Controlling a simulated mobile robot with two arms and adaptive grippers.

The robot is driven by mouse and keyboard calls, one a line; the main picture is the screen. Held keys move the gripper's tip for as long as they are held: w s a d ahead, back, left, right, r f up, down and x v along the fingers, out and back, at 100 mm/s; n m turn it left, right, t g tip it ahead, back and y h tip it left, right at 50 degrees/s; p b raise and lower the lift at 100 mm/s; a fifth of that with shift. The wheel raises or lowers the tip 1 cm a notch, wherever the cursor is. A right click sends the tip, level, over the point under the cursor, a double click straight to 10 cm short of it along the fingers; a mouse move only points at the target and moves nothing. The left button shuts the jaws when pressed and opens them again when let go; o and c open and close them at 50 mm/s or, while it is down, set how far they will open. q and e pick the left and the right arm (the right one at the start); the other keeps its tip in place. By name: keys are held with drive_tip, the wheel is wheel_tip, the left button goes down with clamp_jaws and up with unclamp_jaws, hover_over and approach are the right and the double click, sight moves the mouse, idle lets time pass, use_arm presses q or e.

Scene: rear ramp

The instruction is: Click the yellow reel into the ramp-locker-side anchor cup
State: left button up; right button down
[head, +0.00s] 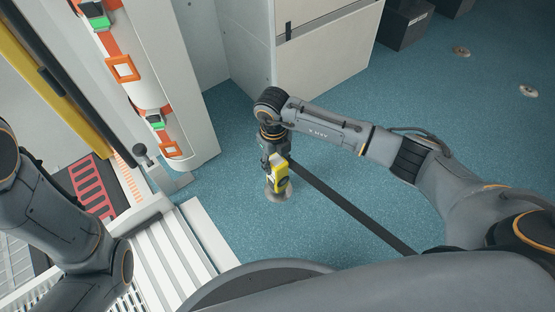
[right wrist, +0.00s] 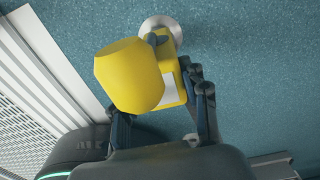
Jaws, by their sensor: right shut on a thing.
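The yellow reel (head: 281,176) is in my right gripper (head: 275,158), which is shut on it and points down at the floor. In the right wrist view the reel (right wrist: 128,76) sits between the fingers, with a pale label on its side. A round metallic anchor cup (head: 279,193) in the floor is right at the reel's lower end. The cup also shows in the right wrist view (right wrist: 162,28), partly hidden by the reel's dark end fitting. I cannot tell whether the fitting is seated in it. My left arm shows at the left, but its gripper is out of view.
A dark strap or strip (head: 350,208) runs across the blue floor from near the reel. A white locker (head: 325,50) stands behind. A white wall panel with orange fittings (head: 122,68) and ribbed steps (head: 165,255) are at left. More floor cups (head: 461,51) lie far right.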

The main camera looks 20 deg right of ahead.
drive_tip(key=shift+f+b, duration=0.5)
drive_tip(key=shift+f, duration=0.55)
idle(0.6)
drive_tip(key=c, duration=0.6)
unclamp_jaws()
wheel_tip(320, 180, up, 12)
drive_tip(key=shift+r, duration=0.1)
